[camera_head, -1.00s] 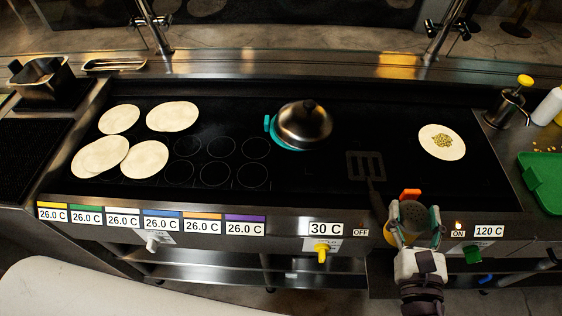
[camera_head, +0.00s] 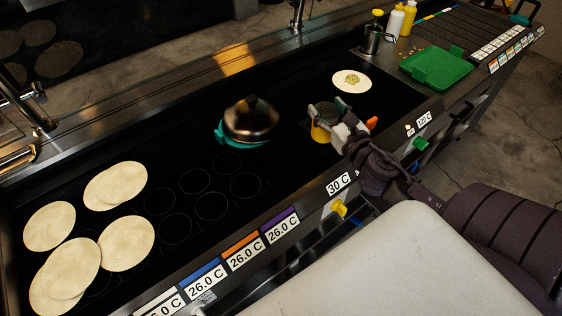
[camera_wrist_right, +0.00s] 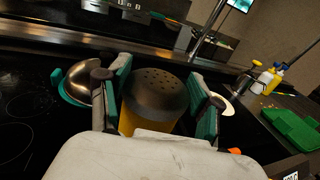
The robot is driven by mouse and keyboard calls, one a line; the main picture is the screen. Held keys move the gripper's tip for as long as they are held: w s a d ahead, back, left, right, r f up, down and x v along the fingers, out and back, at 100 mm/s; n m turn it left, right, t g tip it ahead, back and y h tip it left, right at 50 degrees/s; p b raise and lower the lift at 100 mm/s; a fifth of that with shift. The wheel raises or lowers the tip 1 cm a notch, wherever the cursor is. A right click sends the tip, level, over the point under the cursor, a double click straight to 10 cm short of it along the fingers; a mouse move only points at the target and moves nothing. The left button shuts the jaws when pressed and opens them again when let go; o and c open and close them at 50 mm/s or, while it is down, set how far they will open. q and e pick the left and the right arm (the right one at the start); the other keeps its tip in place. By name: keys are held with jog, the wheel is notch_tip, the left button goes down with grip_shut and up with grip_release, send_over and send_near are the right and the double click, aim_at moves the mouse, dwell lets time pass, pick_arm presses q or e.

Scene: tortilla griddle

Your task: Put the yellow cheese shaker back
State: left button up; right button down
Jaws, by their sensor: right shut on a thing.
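The yellow cheese shaker (camera_head: 319,132) has a dark perforated lid and a yellow body. My right gripper (camera_head: 325,113) is shut on it and holds it over the black griddle (camera_head: 290,175), in front of the tortilla with yellow filling (camera_head: 352,81). In the right wrist view the shaker (camera_wrist_right: 155,98) sits between the two green-padded fingers, looking roughly upright with the lid up. The gripper hides part of its body, and I cannot tell how far it is above the griddle. My left gripper is not in view.
A domed metal lid (camera_head: 251,118) on a teal holder stands left of the shaker. Several plain tortillas (camera_head: 115,185) lie at the griddle's left. A green board (camera_head: 436,67), a metal press (camera_head: 375,40) and bottles (camera_head: 396,22) stand on the right counter.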

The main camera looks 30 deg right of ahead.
jog(key=shift+w+d+r, duration=0.25)
jog(key=shift+d+r, duration=0.05)
jog(key=shift+d, duration=0.4)
jog(key=shift+w+a+f, duration=0.1)
jog(key=shift+w+f, duration=0.05)
jog(key=w+a+f, duration=0.1)
jog(key=a+f, duration=0.2)
jog(key=w+a+f+b, duration=0.1)
jog(key=a+f, duration=0.2)
jog(key=a, duration=0.1)
jog(key=w+a+f, duration=0.2)
jog(key=a+f, duration=0.1)
jog(key=shift+a+f+b, duration=0.2)
jog(key=shift+f+b, duration=0.1)
jog(key=shift+f, duration=0.4)
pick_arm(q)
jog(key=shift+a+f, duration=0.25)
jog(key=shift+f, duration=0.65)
